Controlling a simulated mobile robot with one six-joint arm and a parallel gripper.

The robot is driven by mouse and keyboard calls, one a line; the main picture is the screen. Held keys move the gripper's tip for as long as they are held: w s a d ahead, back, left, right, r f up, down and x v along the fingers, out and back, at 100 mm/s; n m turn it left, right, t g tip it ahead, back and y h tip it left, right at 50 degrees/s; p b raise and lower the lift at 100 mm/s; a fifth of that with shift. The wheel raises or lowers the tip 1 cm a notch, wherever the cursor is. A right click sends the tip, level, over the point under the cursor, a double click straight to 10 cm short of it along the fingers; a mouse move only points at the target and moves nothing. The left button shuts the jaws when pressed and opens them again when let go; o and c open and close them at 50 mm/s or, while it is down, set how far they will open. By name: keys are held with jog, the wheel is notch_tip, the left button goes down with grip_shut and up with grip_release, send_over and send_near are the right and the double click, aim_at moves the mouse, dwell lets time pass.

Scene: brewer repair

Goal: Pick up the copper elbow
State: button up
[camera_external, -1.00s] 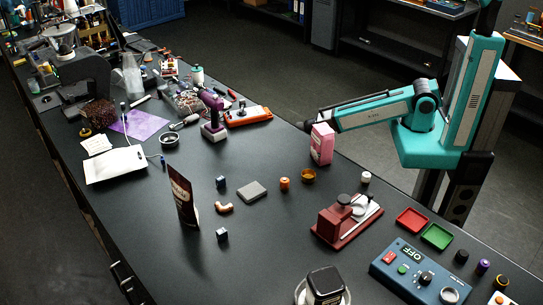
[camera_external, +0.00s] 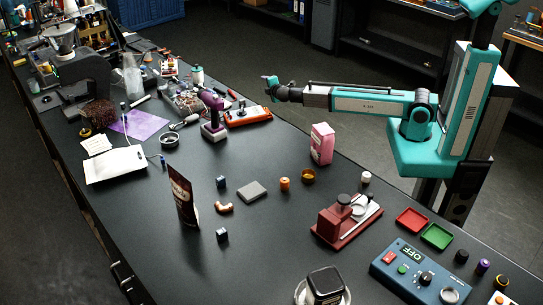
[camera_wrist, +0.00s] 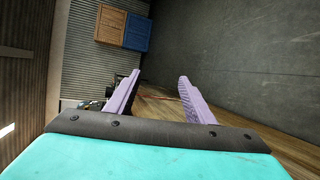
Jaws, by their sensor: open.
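The copper elbow (camera_external: 224,207) is a small curved copper-orange piece lying on the black bench in the external view. It lies between the dark brown pouch and the grey flat block. My gripper (camera_external: 268,82) is raised above the bench's far edge, well up and to the right of the elbow, apart from it. In the wrist view its two purple fingers (camera_wrist: 157,88) are spread with nothing between them. The wrist view looks out across the room, and the elbow does not show there.
A dark brown pouch (camera_external: 183,197) stands left of the elbow. Small dark cubes (camera_external: 221,183) and a grey block (camera_external: 252,191) lie close by. An orange cylinder (camera_external: 284,184), pink carton (camera_external: 321,143) and red press (camera_external: 345,222) are to the right.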

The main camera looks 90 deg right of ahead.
jog(key=w+a+r+n+t+y+p, duration=0.1)
jog(key=w+a+r+n+p, duration=0.15)
jog(key=a+r, duration=0.45)
jog(key=w+a+r+n+t+p, duration=0.1)
jog(key=w+a+r+n+p, duration=0.25)
jog(key=a, duration=0.55)
jog(key=w+a+r+n+t+y+p, duration=0.15)
jog(key=a+r+n, duration=0.35)
jog(key=a, duration=1)
jog(key=a+r+n+t+y+p, duration=0.1)
jog(key=a+r+n+y+p, duration=0.15)
jog(key=a+r, duration=0.8)
jog(key=n+t+y+b, duration=0.3)
jog(key=n+y+b, duration=0.55)
jog(key=n, duration=0.65)
send_near(227, 208)
jog(key=shift+w+a+f+h, duration=0.15)
jog(key=shift+w+f+h, duration=0.1)
jog(key=shift+w, duration=0.15)
jog(key=shift+w+a+f+h, duration=0.15)
jog(key=shift+w+h, duration=0.05)
jog(key=shift+w, duration=0.2)
jog(key=shift+x, duration=1.2)
